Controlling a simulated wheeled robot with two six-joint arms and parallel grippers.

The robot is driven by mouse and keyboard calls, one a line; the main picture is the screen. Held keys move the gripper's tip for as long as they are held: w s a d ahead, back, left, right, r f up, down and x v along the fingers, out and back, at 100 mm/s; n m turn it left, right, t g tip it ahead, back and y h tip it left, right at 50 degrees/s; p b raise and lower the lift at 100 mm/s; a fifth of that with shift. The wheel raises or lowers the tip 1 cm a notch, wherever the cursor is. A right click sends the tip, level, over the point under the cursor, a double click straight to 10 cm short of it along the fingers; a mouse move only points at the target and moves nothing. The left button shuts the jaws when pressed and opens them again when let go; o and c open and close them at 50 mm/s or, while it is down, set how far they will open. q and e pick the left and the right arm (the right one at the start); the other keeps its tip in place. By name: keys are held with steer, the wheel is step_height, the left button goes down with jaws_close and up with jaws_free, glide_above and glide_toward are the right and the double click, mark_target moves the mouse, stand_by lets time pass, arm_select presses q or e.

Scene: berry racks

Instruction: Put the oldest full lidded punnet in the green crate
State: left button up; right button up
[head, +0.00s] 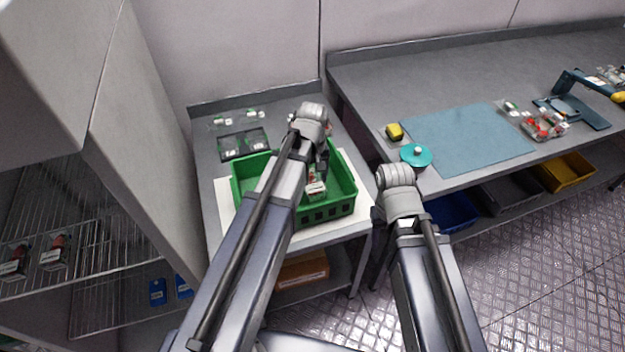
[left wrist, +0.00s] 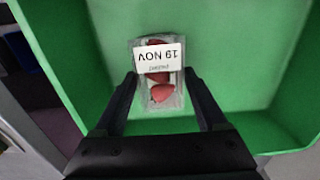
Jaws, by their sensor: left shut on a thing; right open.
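A clear lidded punnet (left wrist: 158,92) of red berries, its label reading "packed 19 NOV" upside down, sits between the fingers of my left gripper (left wrist: 160,76) in the left wrist view. The gripper is shut on it. In the head view my left gripper (head: 318,170) reaches down into the green crate (head: 335,208), and the punnet (head: 316,188) shows inside the crate walls. Whether it touches the crate floor I cannot tell. My right gripper (head: 379,214) is open, mostly hidden by its own arm, right of the crate.
A wire rack (head: 40,285) at the left holds punnets with labels (head: 55,252). Behind the crate lie a black tray (head: 243,143) and clear items (head: 220,122). The right bench has a blue mat (head: 465,137), yellow block (head: 394,131), teal disc (head: 416,155) and berry punnets (head: 545,125).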

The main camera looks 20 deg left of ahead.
mark_target(312, 181)
arm_select(q)
steer(key=shift+f, duration=0.2)
steer(key=o, duration=1.6)
steer(key=shift+c, duration=0.2)
steer(key=shift+r, duration=0.15)
step_height(312, 181, up, 12)
steer(key=p, duration=1.2)
steer(key=s+d+m+y, duration=0.1)
steer(key=s+d+m, duration=0.9)
steer(key=s, duration=0.4)
steer(key=shift+s+d+m, duration=0.15)
steer(key=shift+d+m, duration=0.1)
steer(key=shift+m, duration=0.05)
steer(key=shift+r, duration=0.1)
